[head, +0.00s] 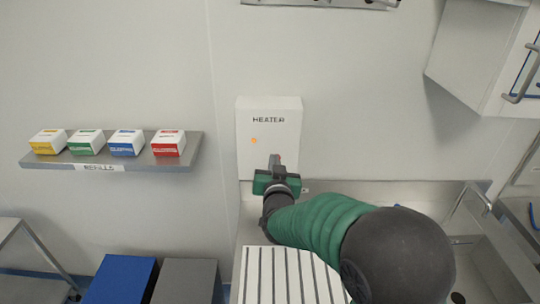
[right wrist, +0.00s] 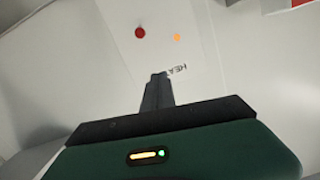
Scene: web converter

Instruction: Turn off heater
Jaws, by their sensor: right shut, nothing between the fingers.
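The heater (head: 284,115) is a white box on the wall with the label HEATER and a lit orange lamp (head: 254,141). In the right wrist view the heater's face (right wrist: 195,52) shows a round red button (right wrist: 140,32) beside the orange lamp (right wrist: 177,38), with part of the lettering. My right gripper (head: 275,160) is in front of the heater's lower part and hides some of it. Its fingers (right wrist: 157,77) are shut with nothing between them. They point toward the heater's face; I cannot tell whether they touch it. My left gripper is not in view.
A wall shelf (head: 190,150) at the left holds several coloured boxes. A sink (head: 480,260) with a tap (head: 470,195) lies at the right, below a wall cabinet (head: 475,60). A slatted white panel (head: 275,275) and blue and grey bins (head: 120,280) are below.

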